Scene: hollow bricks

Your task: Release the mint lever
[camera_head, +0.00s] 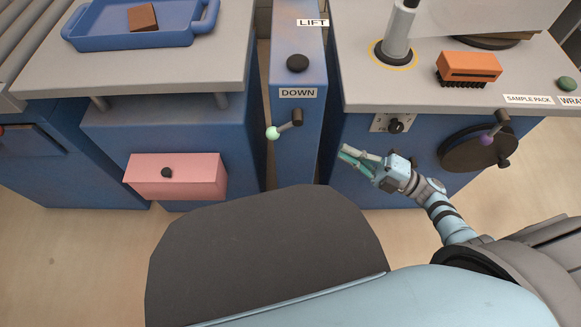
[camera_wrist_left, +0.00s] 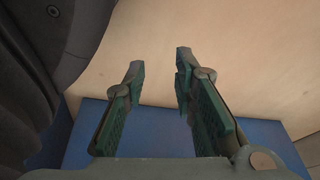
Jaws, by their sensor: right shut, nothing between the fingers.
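The mint lever (camera_head: 272,132) has a pale green ball knob on a short grey arm, running down and left from a dark pivot on the front of the narrow blue column, below the DOWN label. My right gripper (camera_head: 343,154) is to the right of and a little below the knob, apart from it, with its fingers shut and empty, pointing left. My left gripper (camera_wrist_left: 160,66) shows only in the left wrist view; its two green-padded fingers are spread with nothing between them, over pale floor and a blue surface.
A dark knob (camera_head: 297,63) sits on the column top. At right, a cabinet carries an orange brush-like block (camera_head: 468,68), a dark wheel with a purple-knobbed lever (camera_head: 487,140) and a small dial (camera_head: 396,126). At left are a pink drawer (camera_head: 195,176) and a blue tray (camera_head: 190,36) holding a brown brick (camera_head: 142,18).

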